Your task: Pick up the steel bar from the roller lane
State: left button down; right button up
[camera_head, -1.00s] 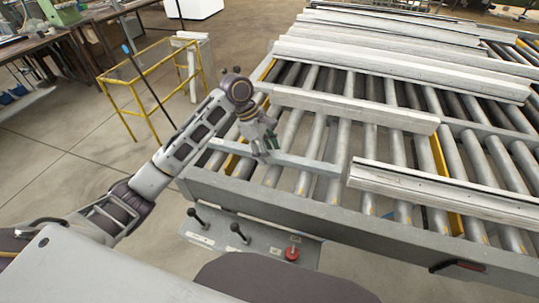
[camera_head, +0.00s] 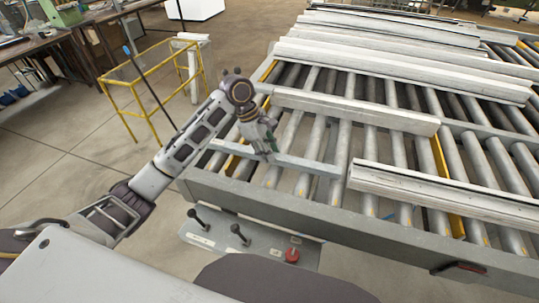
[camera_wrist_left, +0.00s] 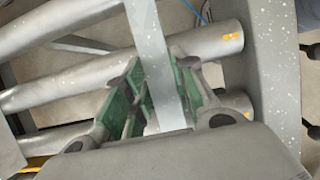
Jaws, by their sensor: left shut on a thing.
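The steel bar (camera_head: 312,166) is a plain, slim grey bar lying across the rollers at the near left of the roller lane (camera_head: 300,203). My left gripper (camera_head: 268,156) is at the bar's middle part in the head view. In the left wrist view the bar (camera_wrist_left: 150,40) runs between the green-padded fingers of the gripper (camera_wrist_left: 160,78), which are shut on it. My right gripper is not in view.
A longer pale profile (camera_head: 440,192) lies just right of the bar's end. Another profile (camera_head: 355,108) lies behind it, with several more further back. A control panel with levers and a red button (camera_head: 292,254) sits at the lane's front. A yellow rail frame (camera_head: 128,82) stands left.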

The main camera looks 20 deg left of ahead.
pick_arm(q)
jog(key=shift+r, duration=0.15)
notch_tip(320, 180, up, 10)
dwell(0.7)
jog(key=shift+a+f, duration=0.1)
jog(key=shift+f, duration=0.15)
dwell(0.4)
